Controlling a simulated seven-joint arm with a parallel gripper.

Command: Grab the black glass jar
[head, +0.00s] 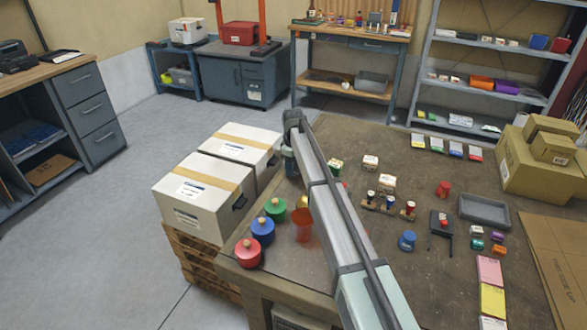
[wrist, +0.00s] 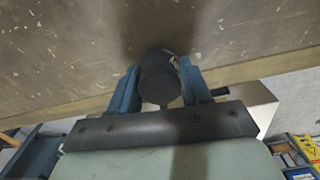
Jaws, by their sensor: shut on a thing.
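The black glass jar (wrist: 160,84) sits between the two blue fingers of my gripper (wrist: 159,72) in the wrist view. The fingers are shut on its sides. The brown tabletop (wrist: 70,50) lies beyond the jar, with a dark shadow on it; I cannot tell whether the jar touches it. In the head view my arm reaches over the table to its far left side, and I cannot make out the jar there.
Green, blue and red lidded jars (head: 262,230) and an orange-red cup (head: 302,226) stand along the table's left edge. White boxes (head: 203,190) stand beside that edge. Small blocks, a grey tray (head: 485,212) and cardboard boxes (head: 540,165) occupy the right side.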

